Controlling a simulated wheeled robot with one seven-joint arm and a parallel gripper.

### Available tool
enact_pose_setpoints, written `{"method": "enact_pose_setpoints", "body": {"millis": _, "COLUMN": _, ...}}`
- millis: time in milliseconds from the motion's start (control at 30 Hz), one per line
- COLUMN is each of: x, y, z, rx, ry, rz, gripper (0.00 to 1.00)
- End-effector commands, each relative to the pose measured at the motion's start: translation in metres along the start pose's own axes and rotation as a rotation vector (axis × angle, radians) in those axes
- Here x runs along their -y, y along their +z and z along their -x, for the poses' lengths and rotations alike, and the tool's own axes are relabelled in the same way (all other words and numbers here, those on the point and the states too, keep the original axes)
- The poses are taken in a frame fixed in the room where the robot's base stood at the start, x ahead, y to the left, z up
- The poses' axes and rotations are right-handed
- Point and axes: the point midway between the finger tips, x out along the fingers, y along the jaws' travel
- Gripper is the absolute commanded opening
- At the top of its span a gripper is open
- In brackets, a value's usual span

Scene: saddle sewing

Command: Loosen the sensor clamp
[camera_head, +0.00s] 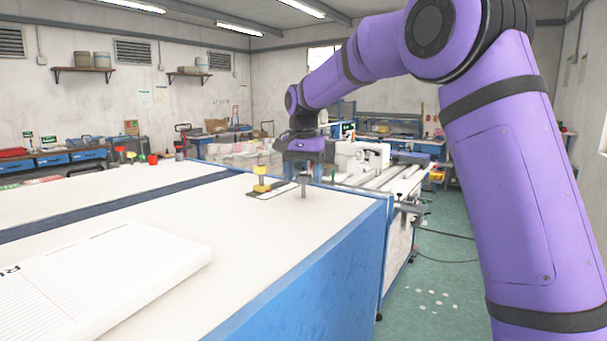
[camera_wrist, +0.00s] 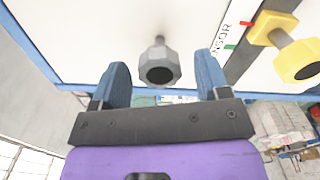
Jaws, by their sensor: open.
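A grey faceted knob (camera_wrist: 159,68) on a thin stem stands on the white bench top in the wrist view. It also shows as a grey upright post (camera_head: 304,188) in the head view. My gripper (camera_wrist: 162,60) is open, with one blue finger on each side of the knob and a visible gap to both. In the head view my gripper is above the post. A yellow clamp-like piece (camera_wrist: 283,40) with a round yellow head stands to the right. A partly readable label ending "NSOR" (camera_wrist: 220,40), with red and green marks, lies between the two.
The white bench (camera_head: 240,245) has a blue front edge. A thick white printed pad (camera_head: 110,275) lies at the near left. White machinery (camera_head: 365,160) and rails stand beyond the bench. Open green floor (camera_head: 440,270) with cables lies to the right.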

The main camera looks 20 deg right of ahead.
Motion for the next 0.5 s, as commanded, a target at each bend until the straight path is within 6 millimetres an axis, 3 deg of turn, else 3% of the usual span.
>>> {"method": "enact_pose_setpoints", "body": {"millis": 133, "x": 0.0, "y": 0.0, "z": 0.0001, "rx": 0.0, "ry": 0.0, "rz": 0.0, "gripper": 0.69}}
{"method": "enact_pose_setpoints", "body": {"millis": 300, "x": -0.0001, "y": 0.0, "z": 0.0002, "rx": 0.0, "ry": 0.0, "rz": 0.0, "gripper": 0.3}}
{"method": "enact_pose_setpoints", "body": {"millis": 367, "x": -0.0001, "y": 0.0, "z": 0.0003, "rx": 0.0, "ry": 0.0, "rz": 0.0, "gripper": 0.2}}
{"method": "enact_pose_setpoints", "body": {"millis": 500, "x": 0.0, "y": 0.0001, "z": 0.0003, "rx": 0.0, "ry": 0.0, "rz": 0.003, "gripper": 0.2}}
